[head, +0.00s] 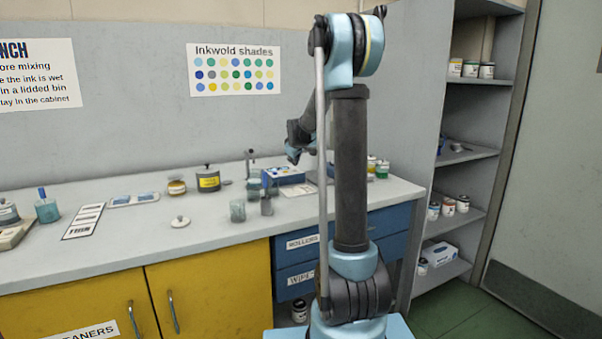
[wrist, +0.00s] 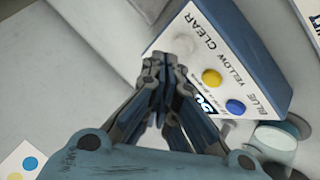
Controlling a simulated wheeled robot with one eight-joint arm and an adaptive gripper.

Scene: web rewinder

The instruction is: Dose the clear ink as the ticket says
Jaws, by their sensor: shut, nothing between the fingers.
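A blue dosing box with a white top (wrist: 253,65) has a pale button beside CLEAR (wrist: 186,42), a yellow button (wrist: 211,78) beside YELLOW and a blue button (wrist: 235,107) beside BLUE. In the head view the box (head: 284,175) stands at the back of the bench. My gripper (wrist: 165,62) is shut and empty, with its tips close to the pale button; I cannot tell whether they touch it. In the head view my gripper (head: 293,156) is above the box. A clear vessel (wrist: 273,142) stands beside the box. I cannot make out a readable ticket.
Glass vessels (head: 238,210) and a grey cup (head: 267,206) stand in front of the box. A dark pot with a yellow label (head: 208,178), a jar (head: 177,187) and a white lid (head: 180,222) are to the left. Shelves with cans (head: 448,206) stand at right.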

